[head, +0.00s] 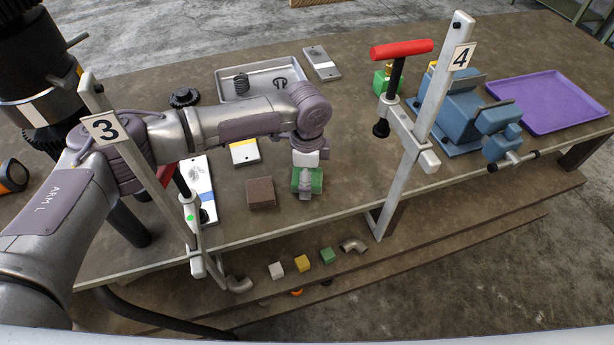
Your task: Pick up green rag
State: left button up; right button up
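A flat green piece that looks like the green rag (315,178) lies on the brown workbench near its front edge, in the middle of the head view. My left arm reaches across from the left. My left gripper (306,190) points down over the green piece and covers its middle. The fingers are small here and seen from above, so I cannot tell whether they are open, shut, or touching the cloth. My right gripper is not in view.
A brown block (261,193) sits just left of the green piece. Clamp 3 (150,185) and clamp 4 (432,100) stand at the front edge. A metal tray (225,92), blue vise (455,110) and purple tray (550,100) are farther back or right. Small blocks lie on the lower shelf (400,228).

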pick_arm(q)
jog(key=c, duration=1)
jog(key=shift+c, duration=0.9)
